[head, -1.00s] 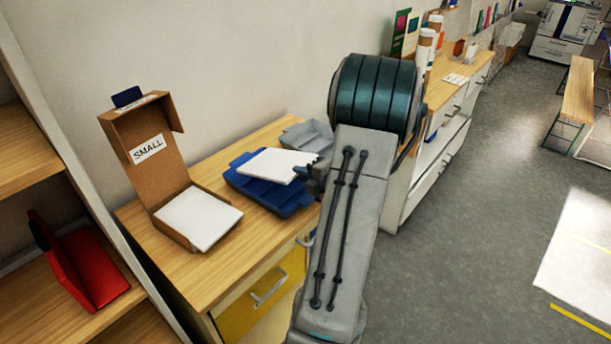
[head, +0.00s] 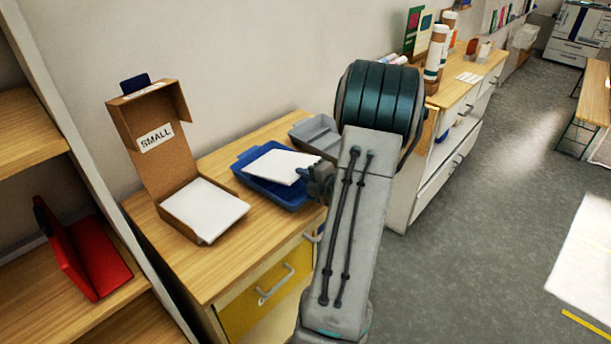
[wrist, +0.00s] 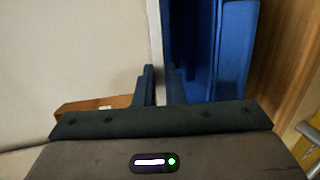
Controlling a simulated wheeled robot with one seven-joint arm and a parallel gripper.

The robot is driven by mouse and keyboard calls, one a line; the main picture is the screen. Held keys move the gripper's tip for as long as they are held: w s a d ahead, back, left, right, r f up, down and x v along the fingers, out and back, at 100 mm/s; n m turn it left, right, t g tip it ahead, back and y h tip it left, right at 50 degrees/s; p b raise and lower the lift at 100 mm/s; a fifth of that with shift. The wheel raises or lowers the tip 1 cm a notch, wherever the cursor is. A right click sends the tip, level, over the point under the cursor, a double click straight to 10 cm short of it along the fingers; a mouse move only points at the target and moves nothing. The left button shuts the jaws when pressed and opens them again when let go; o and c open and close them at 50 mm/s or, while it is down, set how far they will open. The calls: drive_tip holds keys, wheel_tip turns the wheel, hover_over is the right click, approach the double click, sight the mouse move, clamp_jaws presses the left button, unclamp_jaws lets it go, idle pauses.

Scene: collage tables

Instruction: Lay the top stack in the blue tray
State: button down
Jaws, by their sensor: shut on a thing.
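The white paper stack (head: 283,167) is over the blue tray (head: 250,179) on the wooden cabinet top, slightly tilted in the head view. I cannot tell whether it touches the tray floor. My gripper (head: 314,176) is shut on the stack's right edge. In the wrist view the fingers (wrist: 158,88) pinch the edge of the stack (wrist: 75,50), with the blue tray (wrist: 205,50) to the right. Another white stack (head: 207,207) lies in the open cardboard box (head: 152,140) labelled SMALL. My arm hides part of the tray's right side.
A grey tray (head: 312,134) stands behind the blue one. A shelf with a red folder-like object (head: 82,257) is at left. The wall is close behind the cabinet. A second counter (head: 465,88) with tubes and cards is at the right back. The floor at right is open.

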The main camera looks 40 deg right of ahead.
drive_tip(key=c, duration=1)
unclamp_jaws()
drive_tip(key=p+v, duration=0.1)
drive_tip(key=v, duration=0.2)
drive_tip(key=d+p+v, duration=0.1)
drive_tip(key=p+v, duration=0.1)
drive_tip(key=v, duration=0.1)
drive_tip(key=p+v, duration=0.1)
drive_tip(key=v, duration=0.2)
drive_tip(key=shift+d, duration=0.15)
